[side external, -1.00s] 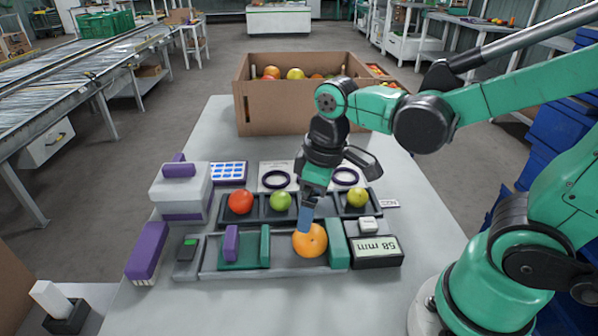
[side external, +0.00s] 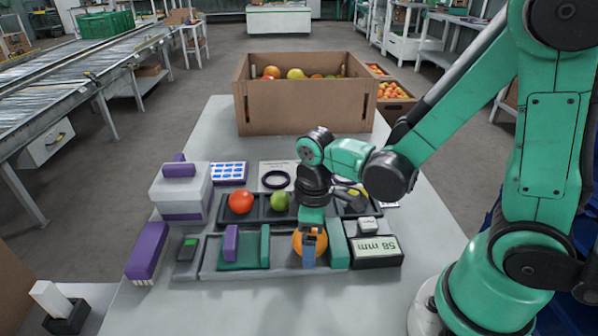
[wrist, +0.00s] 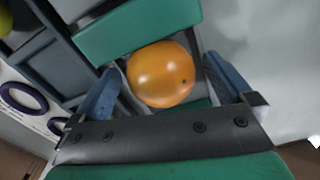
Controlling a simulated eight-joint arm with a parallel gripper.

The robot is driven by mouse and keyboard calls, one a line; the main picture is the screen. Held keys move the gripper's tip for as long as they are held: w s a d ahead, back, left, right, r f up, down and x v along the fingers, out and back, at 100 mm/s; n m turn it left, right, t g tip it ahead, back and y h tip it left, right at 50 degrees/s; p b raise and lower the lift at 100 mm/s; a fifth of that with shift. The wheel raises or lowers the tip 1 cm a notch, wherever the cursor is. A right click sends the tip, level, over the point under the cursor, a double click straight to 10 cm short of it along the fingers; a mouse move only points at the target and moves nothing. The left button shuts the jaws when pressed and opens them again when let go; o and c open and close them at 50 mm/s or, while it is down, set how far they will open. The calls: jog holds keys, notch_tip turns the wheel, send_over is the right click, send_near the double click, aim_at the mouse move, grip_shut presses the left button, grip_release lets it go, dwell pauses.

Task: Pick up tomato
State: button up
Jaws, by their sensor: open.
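The orange tomato (side external: 297,243) sits in the grey measuring fixture (side external: 285,262), near a green jaw block (side external: 338,244) on its right. My gripper (side external: 309,258) is over it and hides part of it in the side view. In the wrist view the orange tomato (wrist: 162,74) lies between the two blue fingers of my open gripper (wrist: 168,92). Both fingers look apart from its skin. A red tomato (side external: 241,201) and a green tomato (side external: 281,201) sit in the dark tray (side external: 259,214) behind. A yellow tomato there is mostly hidden by my wrist.
A display reading 58 mm (side external: 375,251) stands right of the fixture. A white and purple box (side external: 181,190) and a purple block (side external: 147,250) are at the left. A cardboard box (side external: 300,109) of tomatoes stands at the back. The front table edge is clear.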

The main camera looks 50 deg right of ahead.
jog(key=c, duration=0.7)
jog(key=shift+c, duration=0.2)
jog(key=shift+r, duration=0.15)
